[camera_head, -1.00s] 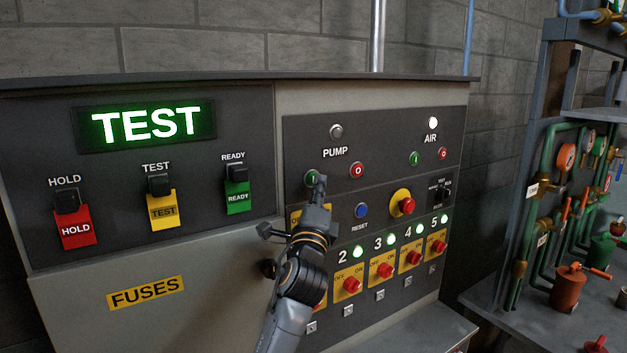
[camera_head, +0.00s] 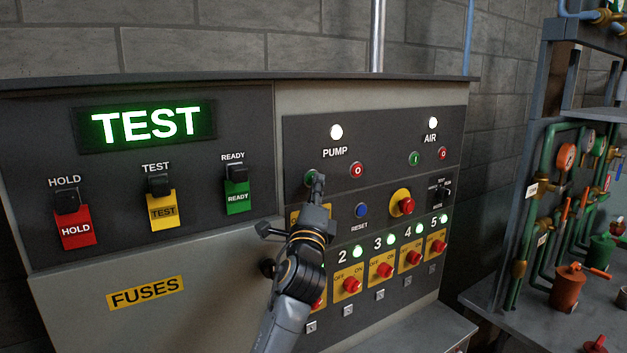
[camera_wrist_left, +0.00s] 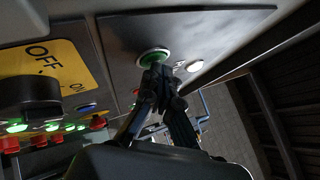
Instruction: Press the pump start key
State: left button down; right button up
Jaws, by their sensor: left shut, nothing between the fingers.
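The green pump start key (camera_head: 311,178) is on the dark panel, below and left of the PUMP label. My left gripper (camera_head: 319,180) is shut, with its fingertips at the key and covering part of it. In the left wrist view the fingertips (camera_wrist_left: 158,72) are at the green key (camera_wrist_left: 152,56) and appear to touch it. The pump lamp (camera_head: 336,132) above the label glows white. The red pump stop key (camera_head: 357,170) is just right of my fingertips. My right gripper is not in view.
The blue reset button (camera_head: 361,210) and red emergency knob (camera_head: 407,205) are right of my gripper. Numbered red switches (camera_head: 384,270) run below. The display (camera_head: 149,123) reads TEST. The air lamp (camera_head: 433,123) is lit. Pipes and valves stand at the right.

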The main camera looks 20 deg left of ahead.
pick_arm(q)
jog(key=shift+s+d, duration=0.45)
jog(key=shift+d, duration=0.05)
jog(key=s+d, duration=0.1)
jog(key=d, duration=0.1)
jog(key=s+d, duration=0.2)
dwell(0.4)
dwell(0.6)
